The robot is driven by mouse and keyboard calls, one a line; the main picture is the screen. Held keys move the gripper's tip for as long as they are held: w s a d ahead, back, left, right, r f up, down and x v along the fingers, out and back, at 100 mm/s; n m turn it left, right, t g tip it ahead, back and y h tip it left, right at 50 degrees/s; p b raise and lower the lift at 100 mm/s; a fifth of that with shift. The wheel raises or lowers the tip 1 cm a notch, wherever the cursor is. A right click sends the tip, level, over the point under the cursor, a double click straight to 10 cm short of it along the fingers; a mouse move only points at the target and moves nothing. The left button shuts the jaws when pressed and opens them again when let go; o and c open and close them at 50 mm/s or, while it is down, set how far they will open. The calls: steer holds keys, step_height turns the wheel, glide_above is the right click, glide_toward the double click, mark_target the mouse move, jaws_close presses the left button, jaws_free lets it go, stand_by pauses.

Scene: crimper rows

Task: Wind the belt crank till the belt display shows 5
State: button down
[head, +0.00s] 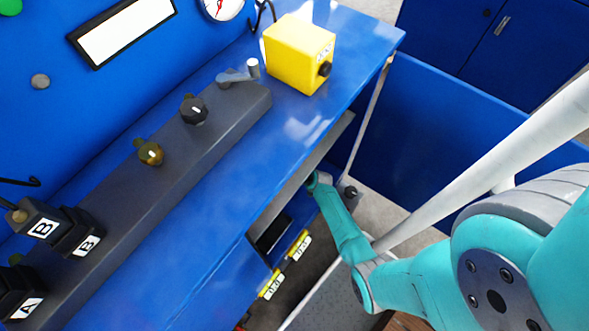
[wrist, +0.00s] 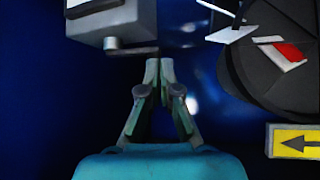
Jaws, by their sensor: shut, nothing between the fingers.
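My gripper (wrist: 160,68) shows in the wrist view with its two fingertips together and nothing between them. A grey box-like part with a small pale peg (wrist: 111,43) is just above and left of the fingertips; a thin dark bar runs from it close to the tips, and I cannot tell whether they touch. I cannot tell if this part is the belt crank. In the head view a grey crank-like lever (head: 238,76) with a pale upright knob sits at the far end of the dark rail. My gripper cannot be made out there. No belt display reading is legible.
A dark round part (wrist: 285,60) with a red-and-white patch and a yellow arrow sign (wrist: 296,142) are right of my gripper. The blue bench (head: 205,215) carries a dark rail (head: 120,215) with knobs, and a yellow box (head: 298,55). Yellow labels (head: 271,284) show below its edge.

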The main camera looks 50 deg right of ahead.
steer(key=shift+w+a, duration=0.15)
steer(key=shift+w, duration=0.9)
steer(key=shift+w+a, duration=0.1)
steer(key=shift+w, duration=0.95)
